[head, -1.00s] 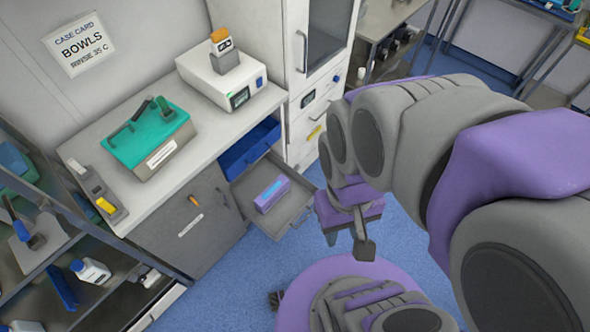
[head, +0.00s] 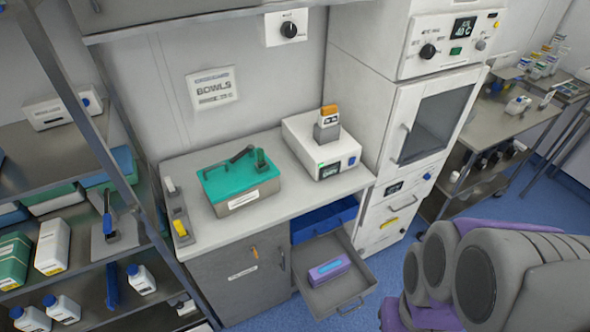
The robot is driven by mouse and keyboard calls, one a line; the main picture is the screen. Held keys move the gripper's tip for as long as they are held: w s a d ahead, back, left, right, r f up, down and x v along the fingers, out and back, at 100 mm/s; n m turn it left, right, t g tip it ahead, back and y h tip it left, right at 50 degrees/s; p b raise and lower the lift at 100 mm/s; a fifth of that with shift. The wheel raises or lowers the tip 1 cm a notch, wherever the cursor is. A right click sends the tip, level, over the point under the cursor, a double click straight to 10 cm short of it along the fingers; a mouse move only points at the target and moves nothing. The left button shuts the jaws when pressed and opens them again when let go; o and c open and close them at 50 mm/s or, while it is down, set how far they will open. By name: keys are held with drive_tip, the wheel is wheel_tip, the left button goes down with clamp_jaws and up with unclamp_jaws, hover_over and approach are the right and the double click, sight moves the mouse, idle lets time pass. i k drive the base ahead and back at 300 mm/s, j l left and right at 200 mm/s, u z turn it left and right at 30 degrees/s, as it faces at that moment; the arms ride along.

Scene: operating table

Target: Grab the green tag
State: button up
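A small green upright piece (head: 261,157), which looks like the green tag, stands at the right end of the teal lid (head: 225,180) of a box on the counter. A dark handle lies on the lid beside it. The tag is too small to make out any marking. My arm shows at the lower right, and my gripper is out of the frame, so its state is hidden.
The counter (head: 190,240) also holds a white device (head: 300,135) with an orange-topped piece (head: 329,115), and a yellow piece (head: 181,228) at left. Below, an open drawer (head: 350,294) holding a purple box (head: 328,269) juts out. Shelving stands left, a tall white cabinet (head: 385,155) right.

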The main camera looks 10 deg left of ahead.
sight(260, 153)
drive_tip(key=j, duration=1.9)
drive_tip(key=i+z, duration=0.05)
